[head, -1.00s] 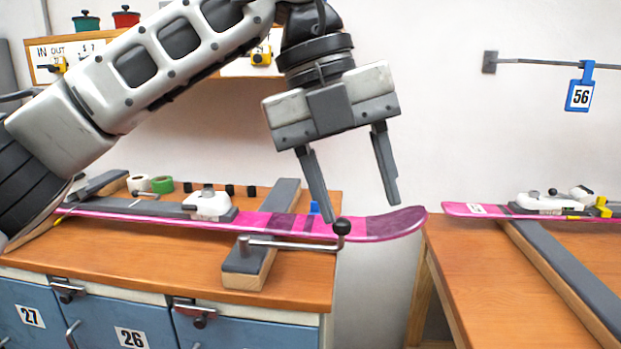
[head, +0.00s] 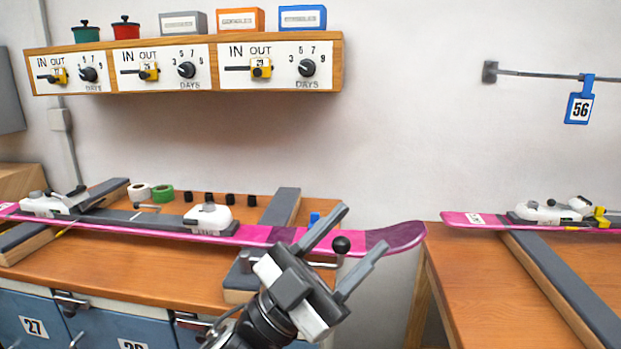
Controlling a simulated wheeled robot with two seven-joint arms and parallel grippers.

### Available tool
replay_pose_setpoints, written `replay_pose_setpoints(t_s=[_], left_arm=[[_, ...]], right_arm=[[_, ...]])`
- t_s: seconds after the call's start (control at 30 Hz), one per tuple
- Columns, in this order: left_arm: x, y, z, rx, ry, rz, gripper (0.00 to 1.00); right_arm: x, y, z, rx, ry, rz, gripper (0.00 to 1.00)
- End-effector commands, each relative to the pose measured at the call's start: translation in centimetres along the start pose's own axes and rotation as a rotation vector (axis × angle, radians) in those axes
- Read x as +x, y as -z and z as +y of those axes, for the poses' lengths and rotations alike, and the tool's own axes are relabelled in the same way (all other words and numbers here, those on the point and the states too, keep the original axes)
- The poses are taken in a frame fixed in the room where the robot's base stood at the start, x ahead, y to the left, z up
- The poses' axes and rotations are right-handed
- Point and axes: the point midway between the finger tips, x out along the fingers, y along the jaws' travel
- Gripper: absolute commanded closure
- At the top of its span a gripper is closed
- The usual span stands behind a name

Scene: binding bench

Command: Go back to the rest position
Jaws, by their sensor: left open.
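My left gripper (head: 343,240) is open and empty. It is low in the middle of the head view, in front of the bench's right end, with its fingers pointing up and to the right. Its fingers overlap the pink ski (head: 250,233) in the picture; I cannot tell a touch. The ski lies across supports on the left bench, with white bindings (head: 208,215) on it. A clamp handle with a black ball (head: 341,245) shows between the fingers. My right gripper is not in view.
A wall panel (head: 190,65) with IN/OUT switches and dials carries pots and boxes. A second pink ski (head: 480,219) lies on the right bench (head: 480,285). A blue tag 56 (head: 579,108) hangs from a wall rod. A gap separates the benches. Tape rolls (head: 162,193) stand behind the ski.

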Motion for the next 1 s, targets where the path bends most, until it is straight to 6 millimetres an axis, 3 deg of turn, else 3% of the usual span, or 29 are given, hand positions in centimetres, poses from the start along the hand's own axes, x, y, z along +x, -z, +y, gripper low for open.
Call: replay_pose_setpoints(t_s=[0.1, 0.23, 0.4, 0.5, 0.6, 0.7, 1.0], left_arm=[[-6.8, -4.0, -1.6, -0.088, 0.269, -0.263, 0.51], [-16.1, -7.4, -0.8, -0.181, 0.484, -0.589, 0.51], [-27.8, -8.7, 3.5, -0.309, 0.630, -0.998, 0.51], [-33.1, -7.9, 6.4, -0.378, 0.660, -1.188, 0.51], [-36.5, -6.9, 8.8, -0.433, 0.666, -1.321, 0.51], [-38.4, -6.1, 10.2, -0.465, 0.665, -1.396, 0.51], [-39.2, -5.8, 10.8, -0.480, 0.662, -1.426, 0.51]], right_arm=[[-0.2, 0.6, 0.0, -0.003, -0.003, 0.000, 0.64], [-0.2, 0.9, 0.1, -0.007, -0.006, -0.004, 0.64], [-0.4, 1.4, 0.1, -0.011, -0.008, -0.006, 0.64], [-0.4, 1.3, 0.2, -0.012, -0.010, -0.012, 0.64], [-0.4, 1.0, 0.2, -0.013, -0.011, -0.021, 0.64], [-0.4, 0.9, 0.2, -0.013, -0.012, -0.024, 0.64], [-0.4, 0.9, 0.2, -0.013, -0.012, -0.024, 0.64]])
